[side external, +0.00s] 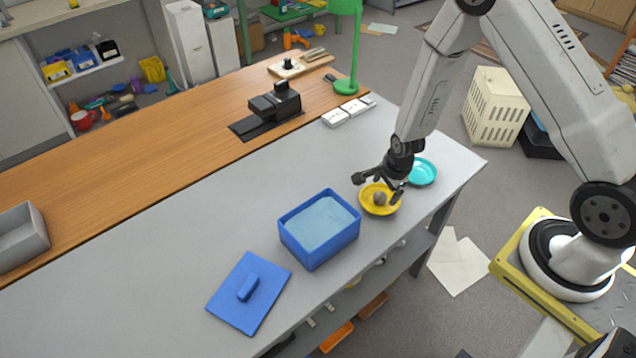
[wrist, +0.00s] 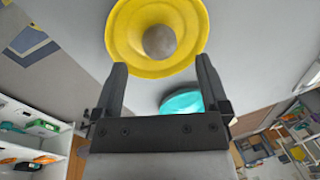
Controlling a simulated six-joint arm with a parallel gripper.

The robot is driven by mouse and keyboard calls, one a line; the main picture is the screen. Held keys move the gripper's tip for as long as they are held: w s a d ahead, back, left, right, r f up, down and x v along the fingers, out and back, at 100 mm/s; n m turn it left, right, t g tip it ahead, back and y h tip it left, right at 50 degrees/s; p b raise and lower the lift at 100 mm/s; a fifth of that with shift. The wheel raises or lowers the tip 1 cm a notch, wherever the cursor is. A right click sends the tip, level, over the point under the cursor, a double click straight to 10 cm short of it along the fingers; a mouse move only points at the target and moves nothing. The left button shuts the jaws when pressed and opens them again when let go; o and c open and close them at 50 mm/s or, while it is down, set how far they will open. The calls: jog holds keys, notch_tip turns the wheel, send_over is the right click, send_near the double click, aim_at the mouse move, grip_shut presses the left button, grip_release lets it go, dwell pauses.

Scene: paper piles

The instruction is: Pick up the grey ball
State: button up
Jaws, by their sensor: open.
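The grey ball (side external: 379,198) rests in a yellow plate (side external: 370,208) near the right end of the grey table. In the wrist view the ball (wrist: 159,42) sits at the middle of the yellow plate (wrist: 124,42), ahead of the fingertips. My gripper (side external: 382,188) is open and empty, just above the plate. In the wrist view its two fingers (wrist: 160,66) stand wide apart, with the ball lying between their lines and beyond their tips.
A cyan plate (side external: 423,172) stands right beside the yellow one. A blue box (side external: 304,252) with light blue contents and its blue lid (side external: 262,307) are to the left. A black device (side external: 276,104) and a green lamp (side external: 346,50) stand behind. The table between is clear.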

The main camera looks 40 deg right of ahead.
aim_at(383, 194)
jog(key=shift+w+f, duration=0.15)
jog(key=shift+f, duration=0.8)
jog(key=shift+w+f, duration=0.15)
jog(key=shift+f, duration=0.8)
jog(key=shift+w, duration=0.1)
grip_shut()
